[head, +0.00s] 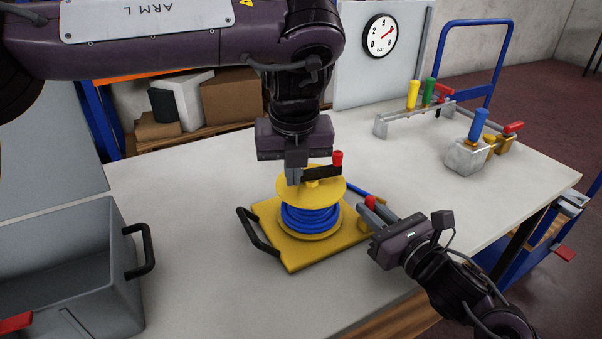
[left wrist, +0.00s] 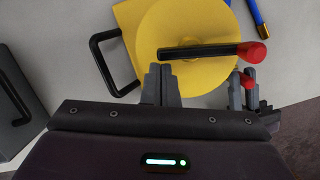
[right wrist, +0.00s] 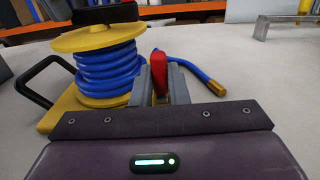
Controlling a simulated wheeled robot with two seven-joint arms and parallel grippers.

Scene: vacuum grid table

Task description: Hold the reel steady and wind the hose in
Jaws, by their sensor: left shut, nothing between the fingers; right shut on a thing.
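The yellow reel (head: 283,187) stands on a yellow base plate (head: 296,262), with blue hose (head: 310,218) wound around its drum. The hose's free end (right wrist: 205,76) lies on the table and has a brass tip (right wrist: 217,88). A black crank arm (left wrist: 200,50) with a red knob (head: 337,158) sits on top of the reel. My left gripper (head: 294,178) is shut and empty, pointing down at the reel's top near the crank's knobless end. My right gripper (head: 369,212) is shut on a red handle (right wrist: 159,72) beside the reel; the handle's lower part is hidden.
A black loop handle (head: 256,230) is on the base's left side. A grey bin (head: 70,265) stands at the left. A rack with coloured handles (head: 415,118) and a metal block with a blue handle (head: 468,155) stand at the back right.

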